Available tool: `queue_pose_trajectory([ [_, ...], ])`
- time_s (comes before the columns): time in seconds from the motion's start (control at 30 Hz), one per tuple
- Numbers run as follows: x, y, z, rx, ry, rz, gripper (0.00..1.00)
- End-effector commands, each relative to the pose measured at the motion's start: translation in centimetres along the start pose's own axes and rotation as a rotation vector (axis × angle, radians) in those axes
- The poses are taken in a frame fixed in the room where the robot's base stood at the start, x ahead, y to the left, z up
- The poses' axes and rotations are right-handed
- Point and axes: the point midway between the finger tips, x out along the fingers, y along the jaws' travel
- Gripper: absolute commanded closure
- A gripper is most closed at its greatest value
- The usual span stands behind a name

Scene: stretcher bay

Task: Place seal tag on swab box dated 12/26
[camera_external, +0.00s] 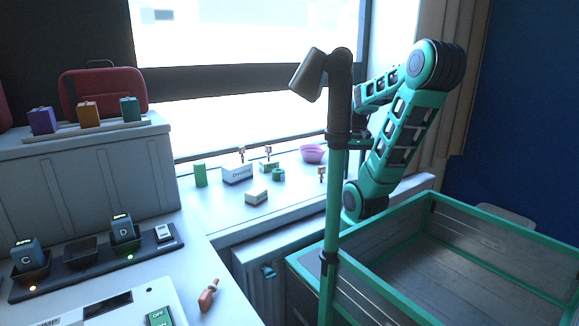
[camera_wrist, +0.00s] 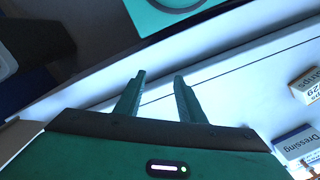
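In the wrist view my gripper (camera_wrist: 160,88) has its two fingers apart with nothing between them, over the bare white sill. A small box (camera_wrist: 305,86) with tilted print, only partly readable, is cut off at the right edge. Below it is a box marked Dressing (camera_wrist: 297,146). In the external view, the Dressing box (camera_external: 237,175), a small white box (camera_external: 256,197) and a green-and-white box (camera_external: 269,167) sit on the window sill. I cannot read a 12/26 date or pick out the seal tag for certain. My gripper is not clearly visible in the external view.
A green can (camera_external: 200,175), a green roll (camera_external: 278,175) and a pink bowl (camera_external: 312,153) share the sill (camera_external: 222,211). Small upright items (camera_external: 321,173) stand there too.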

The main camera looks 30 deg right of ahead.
Motion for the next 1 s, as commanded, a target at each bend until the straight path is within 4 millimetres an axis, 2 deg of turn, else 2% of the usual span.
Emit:
queue_pose_trajectory([
  [0.03,0.4,-0.5,-0.8,-0.003,-0.013,0.007,0.64],
  [0.1,0.0,-0.1,0.0,-0.009,-0.004,0.002,0.64],
  [0.2,-0.4,-0.7,-0.4,-0.048,0.001,0.006,0.64],
  [0.27,-0.8,-1.7,-1.1,-0.103,0.002,0.013,0.64],
  [0.37,-1.7,-4.3,-2.5,-0.238,0.004,0.029,0.64],
  [0.53,-3.5,-10.9,-4.2,-0.525,0.015,0.056,0.64],
  [0.7,-4.9,-18.3,-4.1,-0.811,0.025,0.077,0.64],
  [0.87,-6.0,-25.7,-2.0,-1.083,0.034,0.09,0.64],
  [1.0,-6.6,-32.0,1.6,-1.322,0.04,0.097,0.64],
])
